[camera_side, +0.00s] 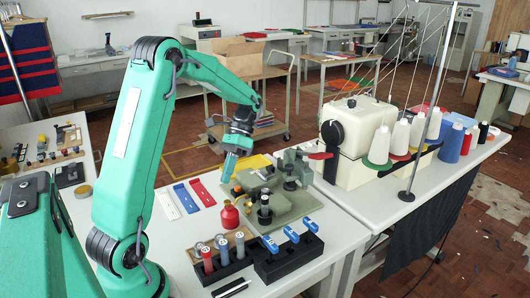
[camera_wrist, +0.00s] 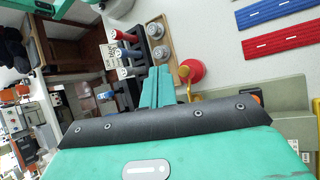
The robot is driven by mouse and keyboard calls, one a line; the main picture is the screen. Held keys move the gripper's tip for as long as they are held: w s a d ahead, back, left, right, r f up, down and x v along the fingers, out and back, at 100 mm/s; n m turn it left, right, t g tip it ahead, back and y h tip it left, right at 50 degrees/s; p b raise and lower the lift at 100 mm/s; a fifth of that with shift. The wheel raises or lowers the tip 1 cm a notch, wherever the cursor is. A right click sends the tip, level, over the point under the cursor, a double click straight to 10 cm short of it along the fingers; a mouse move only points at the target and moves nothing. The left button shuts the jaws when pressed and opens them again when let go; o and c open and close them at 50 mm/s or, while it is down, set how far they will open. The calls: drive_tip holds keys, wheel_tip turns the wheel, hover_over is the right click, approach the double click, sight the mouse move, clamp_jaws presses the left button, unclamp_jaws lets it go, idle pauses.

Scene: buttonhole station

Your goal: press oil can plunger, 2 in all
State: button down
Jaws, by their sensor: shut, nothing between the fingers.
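The red oil can (camera_side: 229,216) stands upright on the white table, left of the grey-green machine base in the side view. It also shows in the wrist view as a red round body (camera_wrist: 194,69) with a yellowish part on it, just right of my fingertips. I cannot clearly make out its plunger. My gripper (camera_side: 229,172) points down, with its fingers shut and empty. In the side view its tips appear above and behind the can, apart from it. The wrist view shows the teal fingers (camera_wrist: 158,86) close together.
The grey-green buttonhole machine (camera_side: 285,200) stands right of the can. A rack of spools (camera_side: 222,257) and a black block with blue-handled tools (camera_side: 288,258) stand in front. White, blue and red strips (camera_side: 203,192) lie behind left. A cream sewing machine (camera_side: 365,145) is at right.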

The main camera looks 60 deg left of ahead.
wheel_tip(320, 180, up, 4)
drive_tip(key=shift+a+f, duration=0.1)
idle(0.4)
drive_tip(key=shift+f, duration=0.1)
approach(226, 204)
drive_tip(key=shift+s+d+f, duration=0.3)
drive_tip(key=shift+s+f, duration=0.3)
drive_tip(key=shift+s, duration=0.05)
drive_tip(key=shift+s+d+f, duration=0.3)
drive_tip(key=shift+s+f, duration=0.25)
drive_tip(key=shift+s, duration=0.1)
drive_tip(key=shift+s+d+f, duration=0.3)
drive_tip(key=shift+s+f, duration=0.3)
drive_tip(key=shift+s, duration=0.1)
drive_tip(key=shift+d+f, duration=0.1)
drive_tip(key=shift+f, duration=1.05)
idle(2.4)
drive_tip(key=shift+r, duration=0.15)
drive_tip(key=shift+w+r, duration=0.1)
drive_tip(key=shift+r, duration=0.9)
